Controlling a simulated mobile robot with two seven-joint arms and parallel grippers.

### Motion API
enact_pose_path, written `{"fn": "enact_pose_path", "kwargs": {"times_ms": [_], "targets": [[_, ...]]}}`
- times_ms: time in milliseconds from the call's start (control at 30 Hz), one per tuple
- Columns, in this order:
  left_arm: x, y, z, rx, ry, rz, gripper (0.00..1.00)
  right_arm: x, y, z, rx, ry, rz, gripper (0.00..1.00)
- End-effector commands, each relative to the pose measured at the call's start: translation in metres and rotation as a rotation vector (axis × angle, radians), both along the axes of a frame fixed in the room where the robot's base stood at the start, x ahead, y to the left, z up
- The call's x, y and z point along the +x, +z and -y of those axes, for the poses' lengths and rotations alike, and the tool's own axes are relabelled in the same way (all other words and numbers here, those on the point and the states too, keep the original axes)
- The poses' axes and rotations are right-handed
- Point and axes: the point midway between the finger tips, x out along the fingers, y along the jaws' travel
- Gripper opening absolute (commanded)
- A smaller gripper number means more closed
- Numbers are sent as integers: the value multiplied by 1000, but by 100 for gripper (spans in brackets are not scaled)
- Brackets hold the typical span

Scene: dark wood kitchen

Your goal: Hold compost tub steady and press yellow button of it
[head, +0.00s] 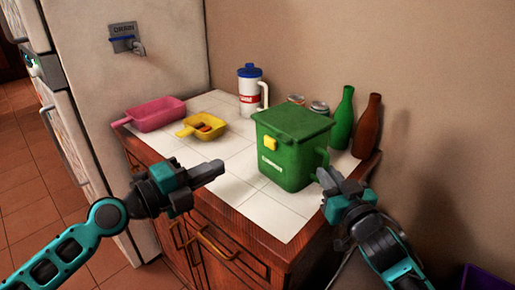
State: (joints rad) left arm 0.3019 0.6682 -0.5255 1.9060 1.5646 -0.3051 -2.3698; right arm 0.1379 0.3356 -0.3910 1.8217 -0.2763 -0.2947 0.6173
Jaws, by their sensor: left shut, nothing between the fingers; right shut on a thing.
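The green compost tub (287,160) stands upright on the tiled counter with its lid down. Its yellow button (270,143) is on the upper part of the side facing me. My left gripper (221,167) is shut and empty, in front and to the left of the tub, apart from the button. My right gripper (322,174) is at the tub's right side, shut on the tub's green handle, which is partly hidden by the fingers.
A yellow scoop (203,126) and a pink tray (156,114) lie left on the counter (225,188). A white jug (250,92) with a blue lid, cans (319,108), a green bottle (342,118) and a brown bottle (367,127) stand behind. The counter's front left is clear.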

Motion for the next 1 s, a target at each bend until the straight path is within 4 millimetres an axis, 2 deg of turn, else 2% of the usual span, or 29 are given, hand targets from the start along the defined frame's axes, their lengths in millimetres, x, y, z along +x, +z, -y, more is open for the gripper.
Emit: {"fn": "enact_pose_path", "kwargs": {"times_ms": [200, 500, 700, 1000], "targets": [[31, 1, 36, -5, -1, 0, 0, 0, -2, 0, -2, -1, -5, 0], [65, 1, 75, -2, -1, 1, 0, 0, -2, 0, -2, -1, -5, 0], [76, 0, 87, -1, 0, 0, 0, 0, -2, 0, -2, -1, -4, 0], [78, 0, 89, 1, 0, 1, 0, 0, -1, 0, -2, -1, -4, 0]]}}
